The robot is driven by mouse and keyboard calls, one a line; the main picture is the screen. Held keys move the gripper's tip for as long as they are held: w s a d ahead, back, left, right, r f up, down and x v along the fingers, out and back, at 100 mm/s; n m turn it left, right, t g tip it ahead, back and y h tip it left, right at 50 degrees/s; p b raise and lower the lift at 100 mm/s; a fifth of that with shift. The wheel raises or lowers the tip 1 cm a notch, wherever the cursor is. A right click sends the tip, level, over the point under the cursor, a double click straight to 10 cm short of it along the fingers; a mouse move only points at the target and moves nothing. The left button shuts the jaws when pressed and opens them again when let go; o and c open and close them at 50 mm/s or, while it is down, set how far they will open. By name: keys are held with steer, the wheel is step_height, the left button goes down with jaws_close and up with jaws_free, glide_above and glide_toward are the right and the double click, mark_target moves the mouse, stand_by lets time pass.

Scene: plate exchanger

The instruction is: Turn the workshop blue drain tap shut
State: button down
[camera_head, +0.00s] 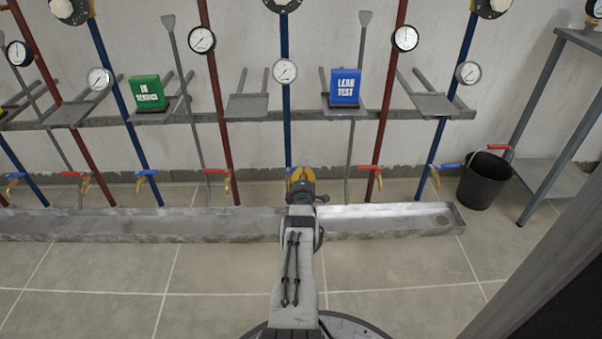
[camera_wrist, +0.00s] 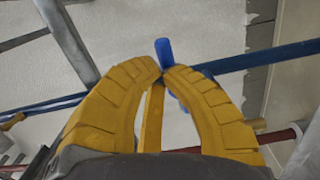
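The blue-handled tap on the middle blue pipe (camera_head: 285,130) is mostly hidden behind my gripper in the head view. In the wrist view a blue lever (camera_wrist: 164,49) sticks up just beyond my fingertips, and more blue shows in the gap beside the right finger. My gripper (camera_wrist: 162,70) has two yellow ribbed fingers, tips almost together, right at the lever. The lever seems to lie behind the tips; contact is unclear. In the head view my gripper (camera_head: 299,174) is above the trough's back edge. No label reading "workshop" is legible.
A grey trough (camera_head: 150,226) runs along the wall. Red taps (camera_head: 214,171) and (camera_head: 371,168) flank my gripper; other blue taps (camera_head: 147,173) stand left. A green sign (camera_head: 148,92) and blue "LEAK TEST" sign (camera_head: 345,86) sit on the shelf. A black bucket (camera_head: 484,184) stands right.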

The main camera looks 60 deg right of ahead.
steer(key=shift+d, duration=0.15)
steer(key=shift+w+d+r, duration=0.1)
steer(key=shift+w+d, duration=0.15)
steer(key=shift+d, duration=0.2)
stand_by(0.5)
